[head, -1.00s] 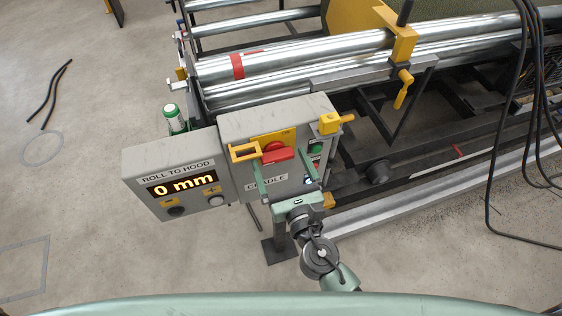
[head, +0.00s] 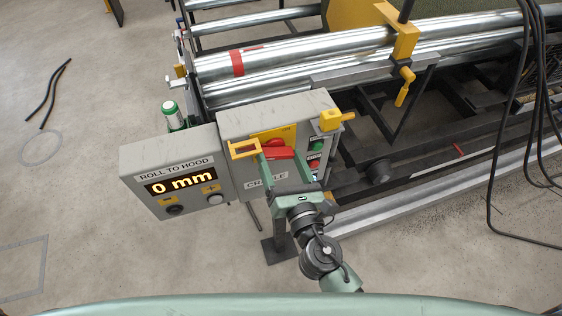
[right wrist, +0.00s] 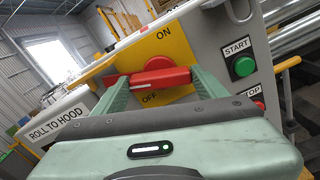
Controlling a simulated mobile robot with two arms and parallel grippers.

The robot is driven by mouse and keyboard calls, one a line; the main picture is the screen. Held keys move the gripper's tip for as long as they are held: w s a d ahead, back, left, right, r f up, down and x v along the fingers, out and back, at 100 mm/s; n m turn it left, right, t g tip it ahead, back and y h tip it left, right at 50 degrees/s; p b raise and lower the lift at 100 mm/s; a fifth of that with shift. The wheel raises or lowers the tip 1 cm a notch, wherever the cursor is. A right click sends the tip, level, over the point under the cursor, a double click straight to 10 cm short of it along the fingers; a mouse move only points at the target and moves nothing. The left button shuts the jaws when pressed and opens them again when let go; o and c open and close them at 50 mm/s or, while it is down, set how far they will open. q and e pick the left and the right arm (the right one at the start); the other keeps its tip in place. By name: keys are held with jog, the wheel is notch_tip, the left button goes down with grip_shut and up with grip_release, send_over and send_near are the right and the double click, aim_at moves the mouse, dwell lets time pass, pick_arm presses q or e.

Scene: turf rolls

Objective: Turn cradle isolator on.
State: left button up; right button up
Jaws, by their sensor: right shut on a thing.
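The cradle isolator is a red rotary handle (head: 280,152) on a yellow plate (head: 262,139), on the front of the grey cradle box (head: 235,128). In the right wrist view the handle (right wrist: 160,77) lies roughly crosswise, between the words ON above and OFF below. A white line marks its left part. My right gripper (head: 282,160) reaches up from below with a finger on either side of the handle. It is shut on the handle, as the right wrist view shows too. My left gripper is not in view.
A green START button (right wrist: 243,67) and a red STOP button (right wrist: 260,104) sit right of the isolator. The ROLL TO HOOD box (head: 135,158) reads 0 mm. Steel rollers (head: 290,62) lie behind.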

jog(key=m+b, duration=0.1)
jog(key=m, duration=0.2)
jog(key=shift+f+m, duration=0.15)
jog(key=shift+m, duration=0.25)
jog(key=m+b, duration=0.1)
jog(key=m, duration=0.2)
jog(key=shift+m, duration=0.3)
jog(key=m+b, duration=0.1)
jog(key=m, duration=0.2)
jog(key=shift+m, duration=1.8)
jog(key=o, duration=1.4)
jog(key=shift+d, duration=0.1)
jog(key=b+v, duration=0.3)
jog(key=v, duration=0.4)
jog(key=shift+s+d, duration=0.1)
jog(key=shift+s, duration=0.25)
